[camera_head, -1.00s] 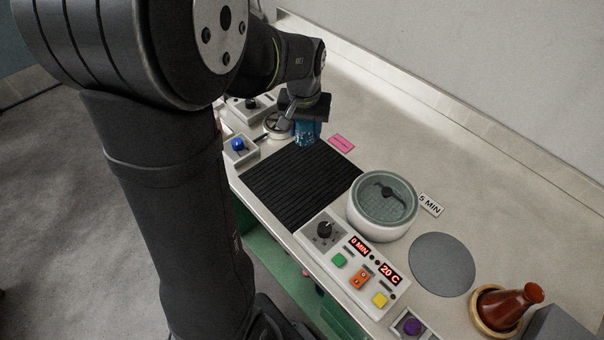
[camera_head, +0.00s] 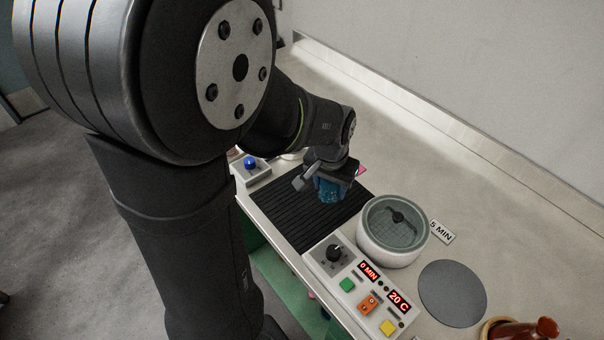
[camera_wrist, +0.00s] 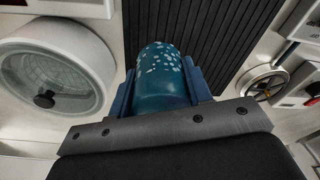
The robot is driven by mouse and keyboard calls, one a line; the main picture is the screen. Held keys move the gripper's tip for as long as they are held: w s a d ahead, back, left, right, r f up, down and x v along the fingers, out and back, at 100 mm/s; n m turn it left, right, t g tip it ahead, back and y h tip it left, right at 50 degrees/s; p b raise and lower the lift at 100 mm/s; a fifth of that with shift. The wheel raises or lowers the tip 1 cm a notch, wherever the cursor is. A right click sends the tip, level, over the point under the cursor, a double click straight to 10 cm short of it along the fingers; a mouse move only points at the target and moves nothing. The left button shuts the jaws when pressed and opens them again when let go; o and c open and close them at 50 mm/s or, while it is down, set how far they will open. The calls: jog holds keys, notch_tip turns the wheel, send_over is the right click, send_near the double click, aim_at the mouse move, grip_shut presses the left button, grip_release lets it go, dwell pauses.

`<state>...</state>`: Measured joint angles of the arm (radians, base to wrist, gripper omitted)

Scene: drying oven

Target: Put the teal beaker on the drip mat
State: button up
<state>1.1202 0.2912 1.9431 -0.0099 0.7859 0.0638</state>
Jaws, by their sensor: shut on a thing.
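The teal beaker (camera_head: 331,191) is speckled with pale spots near one end. My gripper (camera_head: 322,180) is shut on it and holds it over the right part of the black ribbed drip mat (camera_head: 290,220). In the wrist view the beaker (camera_wrist: 162,85) sits between the two blue fingers of my gripper (camera_wrist: 160,95), with the mat (camera_wrist: 215,25) behind it. I cannot tell whether the beaker touches the mat. My gripper hides part of the beaker and the mat's far corner.
A round white oven with a glass lid (camera_head: 393,228) stands right of the mat, beside a control panel (camera_head: 352,275). A box with a blue knob (camera_head: 250,165) is at the mat's far left. A grey disc (camera_head: 452,293) and a brown vessel (camera_head: 522,331) are further right.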

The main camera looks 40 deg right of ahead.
aim_at(318, 199)
jog(key=w+f, duration=0.1)
jog(key=w, duration=0.1)
jog(key=w+f, duration=0.1)
jog(key=shift+w, duration=0.35)
jog(key=shift+w+f, duration=0.1)
jog(key=shift+f, duration=2.05)
jog(key=shift+f, duration=0.1)
jog(key=o, duration=1)
jog(key=shift+c, duration=0.2)
notch_tip(318, 199, up, 12)
jog(key=a, duration=0.1)
jog(key=shift+s+a, duration=0.25)
jog(key=shift+s, duration=0.05)
